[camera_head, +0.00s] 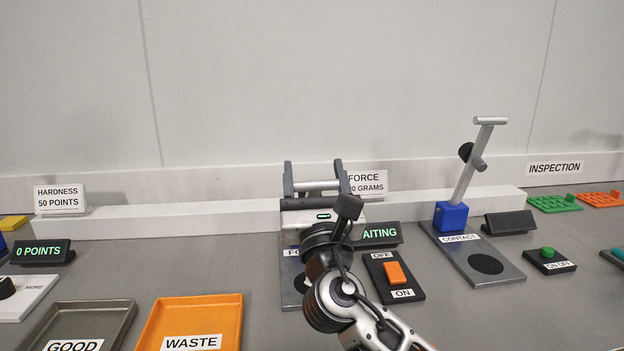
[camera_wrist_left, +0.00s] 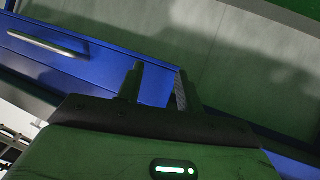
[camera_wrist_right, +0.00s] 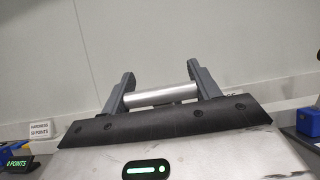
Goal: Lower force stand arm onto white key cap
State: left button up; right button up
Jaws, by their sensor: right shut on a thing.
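My right gripper (camera_head: 316,176) is at the force stand, its fingers at the two ends of the silver crossbar (camera_head: 316,185) of the stand's arm. The right wrist view shows this bar (camera_wrist_right: 161,97) between the fingers, level and held. The force stand's base (camera_head: 290,291) is mostly hidden behind my right arm. I cannot see the white key cap; my arm covers that area. My left gripper (camera_wrist_left: 161,75) shows only in the left wrist view, with its fingers apart and nothing between them, in front of a blue drawer front.
Right of the force stand are an orange switch (camera_head: 395,273) and a display reading "AITING" (camera_head: 379,234). The contact stand (camera_head: 470,200) has its arm raised. An orange waste tray (camera_head: 232,318) and a grey good tray (camera_head: 117,325) lie at the front left. A pale ledge (camera_head: 150,220) runs behind.

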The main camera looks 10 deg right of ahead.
jog(key=shift+s+f, duration=0.6)
jog(key=shift+f, duration=0.15)
jog(key=o, duration=1.4)
jog(key=shift+r, duration=0.1)
jog(key=shift+s, duration=0.1)
jog(key=b+v, duration=0.3)
jog(key=v, duration=1.3)
